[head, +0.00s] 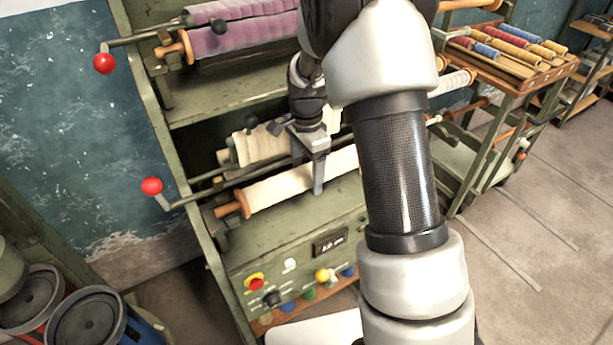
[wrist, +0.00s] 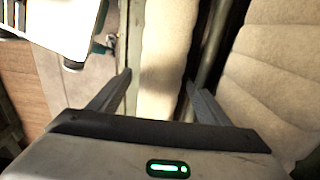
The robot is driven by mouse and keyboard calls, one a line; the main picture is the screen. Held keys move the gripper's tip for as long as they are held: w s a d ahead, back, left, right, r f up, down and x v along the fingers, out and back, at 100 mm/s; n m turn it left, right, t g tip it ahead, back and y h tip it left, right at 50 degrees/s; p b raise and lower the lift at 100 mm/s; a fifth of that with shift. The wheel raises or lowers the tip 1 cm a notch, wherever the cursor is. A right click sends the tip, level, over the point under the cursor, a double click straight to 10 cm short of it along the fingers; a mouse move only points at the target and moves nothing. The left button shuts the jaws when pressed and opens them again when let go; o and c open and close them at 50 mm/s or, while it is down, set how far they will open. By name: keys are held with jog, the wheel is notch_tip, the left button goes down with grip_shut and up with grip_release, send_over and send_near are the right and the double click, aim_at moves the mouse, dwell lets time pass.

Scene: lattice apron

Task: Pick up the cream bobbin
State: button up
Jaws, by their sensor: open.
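The cream bobbin (head: 275,188) is a long cloth-wound roll with a wooden end knob, lying across the lower part of the green machine in the head view. My arm hides part of its right side. My gripper (head: 308,168) points down over the bobbin, with one finger in front of it. In the wrist view my gripper (wrist: 158,80) is open, and the bobbin (wrist: 162,45) runs between its two fingers. I cannot tell whether either finger touches it.
A wider cream cloth roll (head: 262,146) lies close behind, with a dark rod (head: 215,187) between. A purple roll (head: 235,38) sits above. Red-knobbed levers (head: 152,186) stick out left. The control panel (head: 300,270) is below. A rack of coloured bobbins (head: 510,50) stands right.

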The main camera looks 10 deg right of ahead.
jog(key=c, duration=1.5)
jog(key=shift+r, duration=0.1)
